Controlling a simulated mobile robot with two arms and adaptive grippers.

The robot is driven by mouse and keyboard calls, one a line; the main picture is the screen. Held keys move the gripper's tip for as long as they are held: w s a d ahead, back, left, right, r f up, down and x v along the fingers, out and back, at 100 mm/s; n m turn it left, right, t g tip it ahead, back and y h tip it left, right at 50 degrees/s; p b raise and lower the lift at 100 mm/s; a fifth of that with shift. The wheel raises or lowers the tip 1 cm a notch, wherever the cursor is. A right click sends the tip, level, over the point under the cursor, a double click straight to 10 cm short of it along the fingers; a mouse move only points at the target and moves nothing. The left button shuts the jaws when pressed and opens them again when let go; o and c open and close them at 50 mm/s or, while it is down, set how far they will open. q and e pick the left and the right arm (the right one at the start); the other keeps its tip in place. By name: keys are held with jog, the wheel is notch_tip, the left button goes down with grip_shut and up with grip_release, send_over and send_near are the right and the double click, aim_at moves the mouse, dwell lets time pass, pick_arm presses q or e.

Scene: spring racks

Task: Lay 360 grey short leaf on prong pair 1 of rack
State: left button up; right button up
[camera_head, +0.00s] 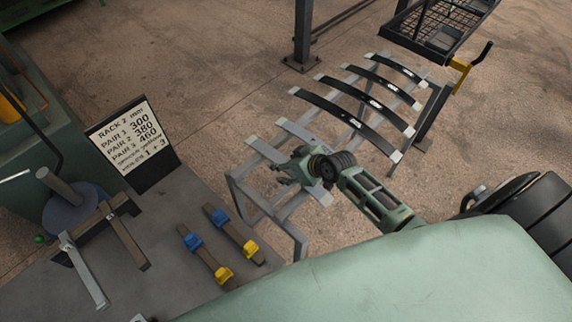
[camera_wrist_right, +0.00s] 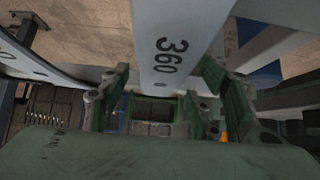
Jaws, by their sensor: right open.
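The grey leaf marked 360 (camera_wrist_right: 185,22) fills the upper middle of the right wrist view. My right gripper (camera_wrist_right: 167,95) is open, with its green fingers on either side of the leaf's near end. I cannot tell whether they touch it. In the head view my right gripper (camera_head: 292,170) is over the near end of the metal rack (camera_head: 236,190), among pale grey strips. It hides part of them, so whether the leaf rests on the prongs of pair 1 is unclear. My left gripper is not in view.
Several dark leaves (camera_head: 345,112) lie across the rack's far part. A sign (camera_head: 130,135) lists pairs 1, 2 and 3 with 300, 380 and 460. The bench (camera_head: 175,285) at lower left holds two blue-and-yellow clamped bars (camera_head: 233,233). A dark post (camera_head: 303,35) stands behind.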

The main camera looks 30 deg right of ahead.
jog(key=shift+f, duration=0.1)
jog(key=shift+c, duration=0.4)
grip_shut()
dwell(0.3)
jog(key=shift+w, duration=0.2)
